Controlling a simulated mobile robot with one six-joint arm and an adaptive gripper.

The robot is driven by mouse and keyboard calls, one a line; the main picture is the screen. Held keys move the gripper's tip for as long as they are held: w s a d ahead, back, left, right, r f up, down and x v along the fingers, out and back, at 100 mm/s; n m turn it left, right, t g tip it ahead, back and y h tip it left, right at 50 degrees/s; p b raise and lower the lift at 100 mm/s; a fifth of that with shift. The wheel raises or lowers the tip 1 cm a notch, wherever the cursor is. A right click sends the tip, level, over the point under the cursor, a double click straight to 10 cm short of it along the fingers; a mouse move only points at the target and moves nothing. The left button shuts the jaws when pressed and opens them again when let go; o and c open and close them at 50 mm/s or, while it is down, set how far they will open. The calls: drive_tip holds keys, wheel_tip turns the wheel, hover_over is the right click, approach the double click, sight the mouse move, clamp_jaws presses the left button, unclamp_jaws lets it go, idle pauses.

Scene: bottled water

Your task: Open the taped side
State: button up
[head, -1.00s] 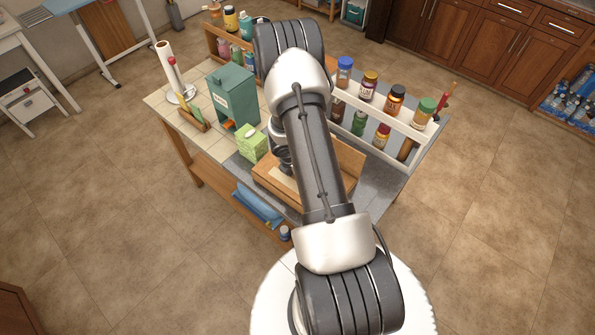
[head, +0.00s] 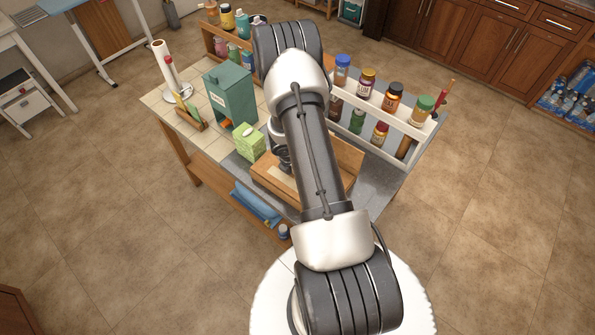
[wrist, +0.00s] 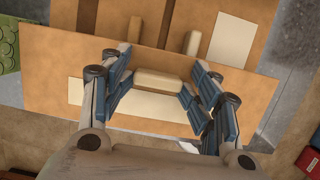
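A brown box (head: 268,181) sits on the table, partly hidden behind my arm in the head view. A brown panel (head: 348,158) stands up at its right side. In the wrist view a brown panel (wrist: 55,65) crosses the picture, and a pale strip (wrist: 90,95) lies along it. A short tan block (wrist: 158,81) stands out near the middle. My gripper (wrist: 157,84) is open, with its blue-padded fingers on either side of the tan block. I cannot tell whether either finger touches it.
A green carton (head: 249,143) stands close to the box's left, with a teal dispenser (head: 231,95) behind it. A white rack (head: 395,122) with several bottles stands at the right. Grey table surface (head: 382,188) is clear right of the box.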

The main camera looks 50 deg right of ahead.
drive_tip(key=shift+o, duration=0.4)
drive_tip(key=shift+r, duration=0.15)
drive_tip(key=v, duration=1.1)
drive_tip(key=shift+a+r, duration=0.2)
drive_tip(key=shift+r, duration=0.15)
